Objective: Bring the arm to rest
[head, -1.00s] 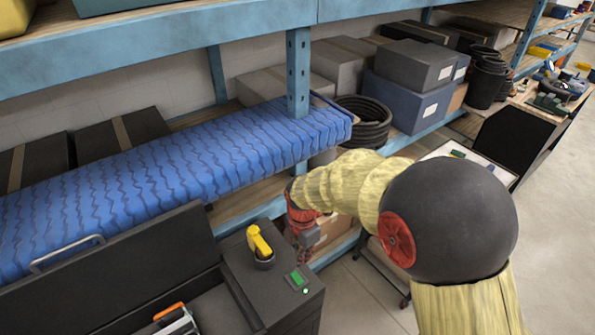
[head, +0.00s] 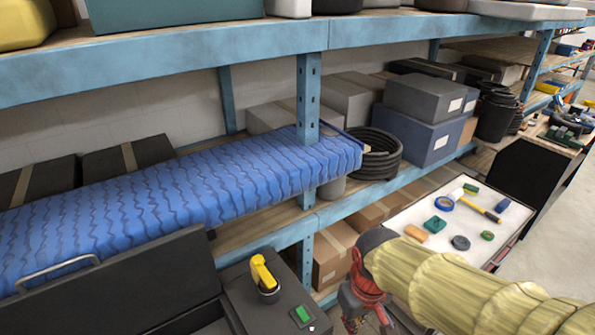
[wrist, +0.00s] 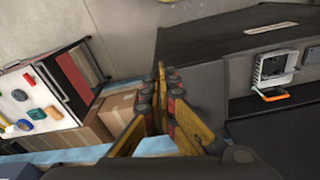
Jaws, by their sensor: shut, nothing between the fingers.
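My gripper (head: 354,312) hangs at the lower middle of the head view, at the end of my yellow-sleeved arm, partly cut by the lower edge. In the wrist view its yellow and black fingers (wrist: 161,78) meet at the tips, with nothing between them. It is apart from the black cabinet (head: 275,300) with the yellow handle (head: 262,272), which stands to its left.
A white-topped cart (head: 408,222) with several small tools stands right of my gripper. A blue-framed shelf (head: 309,130) with a blue ribbed cover (head: 180,192), boxes and a coiled hose (head: 375,160) lies behind. A cardboard box (head: 333,255) sits low behind the gripper. Floor shows at the right edge.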

